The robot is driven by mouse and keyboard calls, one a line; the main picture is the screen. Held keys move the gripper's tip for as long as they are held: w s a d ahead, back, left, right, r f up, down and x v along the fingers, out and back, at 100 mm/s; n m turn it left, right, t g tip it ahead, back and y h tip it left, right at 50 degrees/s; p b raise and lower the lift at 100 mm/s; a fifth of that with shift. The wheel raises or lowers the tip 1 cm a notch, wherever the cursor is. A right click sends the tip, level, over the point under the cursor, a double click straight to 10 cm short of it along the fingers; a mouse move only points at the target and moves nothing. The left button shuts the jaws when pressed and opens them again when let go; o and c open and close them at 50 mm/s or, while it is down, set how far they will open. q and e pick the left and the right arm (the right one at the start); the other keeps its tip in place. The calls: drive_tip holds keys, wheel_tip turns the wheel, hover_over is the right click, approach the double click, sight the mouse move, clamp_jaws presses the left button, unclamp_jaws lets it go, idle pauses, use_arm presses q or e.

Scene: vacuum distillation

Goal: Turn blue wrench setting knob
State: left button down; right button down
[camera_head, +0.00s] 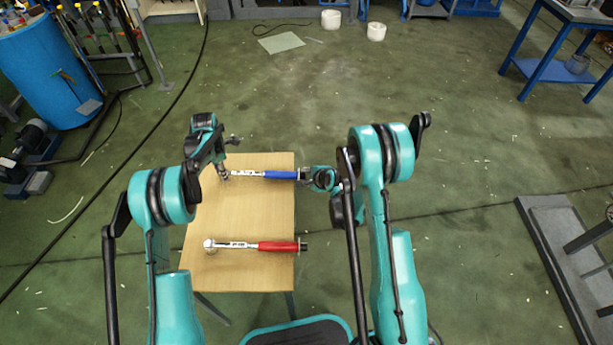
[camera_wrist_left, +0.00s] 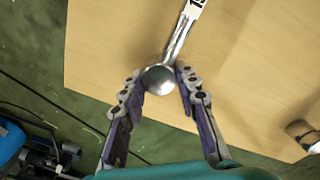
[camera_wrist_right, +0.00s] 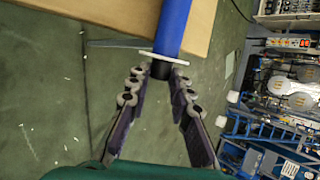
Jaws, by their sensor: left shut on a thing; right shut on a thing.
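The blue wrench (camera_head: 278,175) lies across the far part of the wooden table, its silver head to the left and its blue handle to the right. My left gripper (camera_head: 224,174) is shut on the round silver head (camera_wrist_left: 160,80), seen between its fingers in the left wrist view. My right gripper (camera_head: 308,177) is shut on the dark setting knob (camera_wrist_right: 161,69) at the handle's end, just past a pale ring (camera_wrist_right: 164,57). The blue handle (camera_wrist_right: 172,25) runs up from the ring in the right wrist view.
A red-handled wrench (camera_head: 277,246) lies on the near part of the wooden table (camera_head: 240,213). The knob end overhangs the table's right edge. A blue barrel (camera_head: 45,75) stands at the far left, and green floor is open beyond the table.

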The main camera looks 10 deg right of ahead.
drive_tip(key=c, duration=1.3)
unclamp_jaws()
drive_tip(key=shift+c, duration=0.2)
drive_tip(key=v, duration=1.2)
drive_tip(key=shift+w, duration=0.1)
